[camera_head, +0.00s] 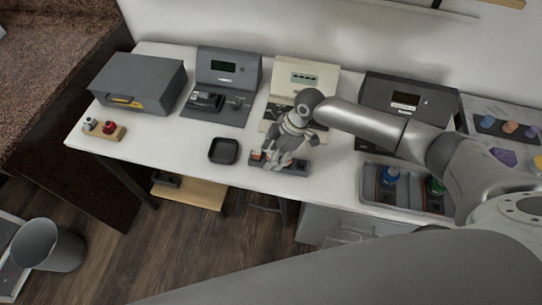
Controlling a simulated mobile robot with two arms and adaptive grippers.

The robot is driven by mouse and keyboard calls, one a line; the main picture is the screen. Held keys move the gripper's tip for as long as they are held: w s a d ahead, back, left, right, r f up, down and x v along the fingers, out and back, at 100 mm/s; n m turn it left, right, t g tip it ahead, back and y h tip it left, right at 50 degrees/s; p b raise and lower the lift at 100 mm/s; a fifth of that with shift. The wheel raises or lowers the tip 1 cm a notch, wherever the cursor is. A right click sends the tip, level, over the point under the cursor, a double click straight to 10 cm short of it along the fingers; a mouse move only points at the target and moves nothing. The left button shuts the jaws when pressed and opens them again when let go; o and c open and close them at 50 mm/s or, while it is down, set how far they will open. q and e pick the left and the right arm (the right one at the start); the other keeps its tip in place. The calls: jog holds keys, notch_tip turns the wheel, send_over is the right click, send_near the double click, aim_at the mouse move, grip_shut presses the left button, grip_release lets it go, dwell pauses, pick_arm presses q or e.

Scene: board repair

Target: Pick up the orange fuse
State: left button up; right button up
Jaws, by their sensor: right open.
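A small dark rack (297,168) lies near the front edge of the white table. A small orange-red piece (256,155) shows at its left end, just left of my fingers; it looks like the orange fuse, but it is too small to be sure. My right gripper (273,162) points down over the rack with its fingers open. The fingers and wrist hide part of the rack and what sits in it. I cannot tell whether a finger touches anything. My left gripper is not in view.
A black square tray (224,151) lies left of the rack. Grey and cream machines stand along the back. A wooden block with knobs (104,130) is at the left, and a bin with bottles (405,196) at the right. A grey bucket (49,246) stands lower left.

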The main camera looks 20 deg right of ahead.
jog(key=shift+c, duration=0.4)
jog(key=c, duration=0.8)
jog(key=shift+c, duration=0.2)
jog(key=shift+r, duration=0.1)
jog(key=shift+r+b, duration=0.35)
jog(key=shift+r, duration=0.2)
jog(key=s+a+r+b, duration=0.1)
jog(key=s+r, duration=0.4)
jog(key=r, duration=0.3)
jog(key=shift+s+a, duration=0.2)
jog(key=s+r, duration=0.1)
jog(key=s, duration=0.1)
jog(key=s+a+r, duration=0.1)
jog(key=s, duration=0.2)
jog(key=s+a+r+b, duration=0.1)
jog(key=s, duration=0.2)
jog(key=shift+s+a+r, duration=0.1)
jog(key=shift+a+r, duration=0.05)
jog(key=shift+r, duration=0.25)
